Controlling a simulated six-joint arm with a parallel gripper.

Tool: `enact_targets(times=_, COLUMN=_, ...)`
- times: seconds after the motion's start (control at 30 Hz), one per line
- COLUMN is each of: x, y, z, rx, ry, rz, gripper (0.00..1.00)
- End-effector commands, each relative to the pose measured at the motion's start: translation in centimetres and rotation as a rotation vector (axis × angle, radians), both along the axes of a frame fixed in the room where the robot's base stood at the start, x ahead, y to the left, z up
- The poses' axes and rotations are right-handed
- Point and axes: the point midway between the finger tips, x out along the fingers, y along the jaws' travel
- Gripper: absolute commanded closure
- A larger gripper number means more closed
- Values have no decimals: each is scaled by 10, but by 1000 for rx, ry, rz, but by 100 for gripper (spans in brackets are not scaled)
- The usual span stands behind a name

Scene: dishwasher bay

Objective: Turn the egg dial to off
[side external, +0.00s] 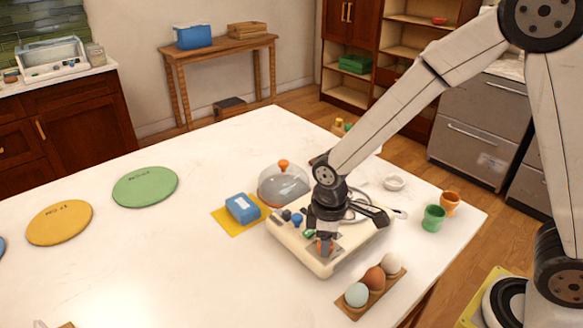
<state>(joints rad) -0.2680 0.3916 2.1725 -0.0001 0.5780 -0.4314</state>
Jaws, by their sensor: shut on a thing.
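A cream control box (322,268) sits on the white table near the front right. Small knobs stand along its left side, among them a blue knob (297,220) and a green knob (308,234). My gripper (325,243) points down over the front part of the box. My wrist and gripper also cover part of the box's middle.
A clear dome with an orange knob (284,183) and a blue block on a yellow mat (240,209) stand left of the box. An egg holder (352,309) with three eggs lies close in front. Green (433,218) and orange (450,203) cups stand right.

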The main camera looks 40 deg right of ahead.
Motion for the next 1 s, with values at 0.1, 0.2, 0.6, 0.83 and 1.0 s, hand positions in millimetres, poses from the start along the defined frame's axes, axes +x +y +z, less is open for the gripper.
enact_targets(times=0.1, x=1, y=0, z=1, rx=1, ry=-2, rz=111, gripper=100)
enact_targets(times=0.2, x=1, y=0, z=1, rx=1, ry=-2, rz=206, gripper=100)
enact_targets(times=0.6, x=1, y=0, z=1, rx=0, ry=-3, rz=586, gripper=100)
enact_targets(times=0.83, x=1, y=0, z=1, rx=0, ry=-3, rz=804, gripper=100)
enact_targets(times=1.0, x=1, y=0, z=1, rx=0, ry=-3, rz=962, gripper=100)
